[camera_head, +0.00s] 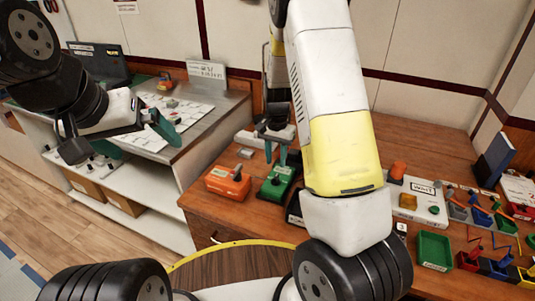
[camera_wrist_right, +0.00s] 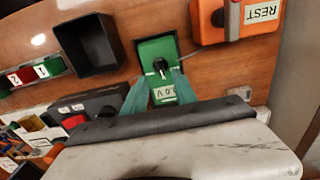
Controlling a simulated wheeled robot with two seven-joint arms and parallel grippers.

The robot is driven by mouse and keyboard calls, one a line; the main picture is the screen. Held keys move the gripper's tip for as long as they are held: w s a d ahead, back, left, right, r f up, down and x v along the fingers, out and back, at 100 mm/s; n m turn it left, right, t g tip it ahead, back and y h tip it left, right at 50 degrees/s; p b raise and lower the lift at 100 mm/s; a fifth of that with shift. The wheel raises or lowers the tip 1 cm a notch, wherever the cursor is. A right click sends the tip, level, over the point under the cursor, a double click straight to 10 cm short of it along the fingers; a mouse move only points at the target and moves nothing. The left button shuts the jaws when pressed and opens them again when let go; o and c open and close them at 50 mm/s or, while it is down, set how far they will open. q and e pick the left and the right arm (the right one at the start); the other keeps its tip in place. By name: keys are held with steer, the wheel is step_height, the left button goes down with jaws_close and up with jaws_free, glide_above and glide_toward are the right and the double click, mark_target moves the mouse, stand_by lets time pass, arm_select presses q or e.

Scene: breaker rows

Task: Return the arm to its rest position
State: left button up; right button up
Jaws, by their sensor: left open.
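My right gripper (camera_head: 276,152) is over the wooden desk, with its teal fingers above a green box (camera_head: 276,182). In the right wrist view the green box (camera_wrist_right: 157,50) has a black knob (camera_wrist_right: 161,67) and a white label. The fingertips (camera_wrist_right: 162,74) stand apart on either side of the knob, with a visible gap; contact with the box cannot be told. My left gripper (camera_head: 146,146) is open and empty, raised in front of the grey-topped bench. My right arm's white and yellow link hides part of the desk.
An orange box (camera_head: 228,182) sits left of the green one; its label reads REST in the right wrist view (camera_wrist_right: 232,20). A black open bin (camera_wrist_right: 86,42) is nearby. A green tray (camera_head: 434,250) and several coloured switches and bins crowd the desk's right side.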

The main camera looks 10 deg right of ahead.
steer(key=shift+r, duration=0.2)
steer(key=s+a+r+n+t+y, duration=0.15)
steer(key=s+r, duration=0.25)
steer(key=r, duration=0.5)
steer(key=s+r+n+t+y, duration=0.1)
steer(key=s+r+n, duration=0.1)
steer(key=s+r, duration=0.45)
steer(key=s+r+n+t, duration=0.3)
steer(key=s+r+n, duration=0.1)
steer(key=s+r, duration=0.6)
steer(key=s, duration=0.3)
steer(key=shift+s+a+r+t, duration=0.2)
steer(key=shift+s+t, duration=0.05)
steer(key=shift+t, duration=0.1)
steer(key=shift+w, duration=0.1)
